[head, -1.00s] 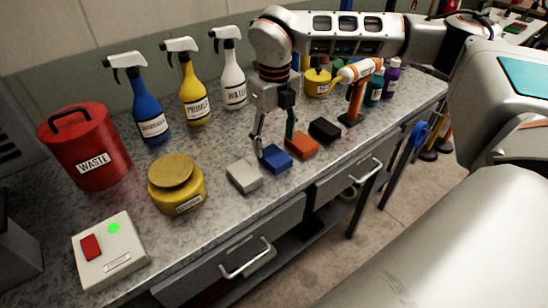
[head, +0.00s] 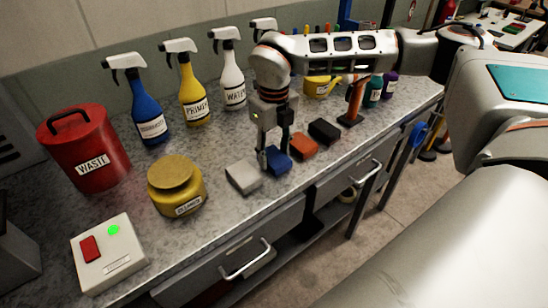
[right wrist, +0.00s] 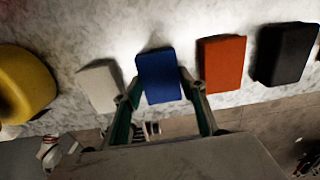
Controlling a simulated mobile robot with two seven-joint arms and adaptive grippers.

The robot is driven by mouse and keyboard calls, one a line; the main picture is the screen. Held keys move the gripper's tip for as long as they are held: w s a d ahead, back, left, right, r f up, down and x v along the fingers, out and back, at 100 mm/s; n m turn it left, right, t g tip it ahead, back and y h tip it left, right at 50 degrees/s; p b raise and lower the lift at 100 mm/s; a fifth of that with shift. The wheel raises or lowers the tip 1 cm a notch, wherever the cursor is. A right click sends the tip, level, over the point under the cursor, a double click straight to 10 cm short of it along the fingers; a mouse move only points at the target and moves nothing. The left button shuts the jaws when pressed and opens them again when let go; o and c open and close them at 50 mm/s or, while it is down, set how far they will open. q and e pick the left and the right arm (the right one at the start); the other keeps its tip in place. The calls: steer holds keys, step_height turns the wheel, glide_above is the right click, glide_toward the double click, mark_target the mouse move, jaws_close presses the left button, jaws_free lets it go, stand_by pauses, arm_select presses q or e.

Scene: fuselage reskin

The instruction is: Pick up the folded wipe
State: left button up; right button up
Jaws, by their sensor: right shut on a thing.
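Several folded, block-like pads lie in a row on the counter: a light grey one (head: 243,177), a blue one (head: 280,163), an orange-red one (head: 303,146) and a black one (head: 324,131). No label tells which is the wipe. My right gripper (head: 274,158) points down and is shut on the blue folded wipe. In the right wrist view the blue wipe (right wrist: 160,77) sits between the fingertips (right wrist: 160,88), one at each side edge. It appears to rest on the counter still. My left gripper is not in view.
A yellow container (head: 178,187), a red waste can (head: 86,150) and a box with a red switch (head: 108,253) stand to the left. Spray bottles (head: 191,85) line the back. An orange-handled tool (head: 355,100) stands beyond the black pad.

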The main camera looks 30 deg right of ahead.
mark_target(274, 156)
step_height(274, 156, up, 20)
steer(key=p, duration=0.1)
stand_by(0.5)
steer(key=shift+c, duration=0.2)
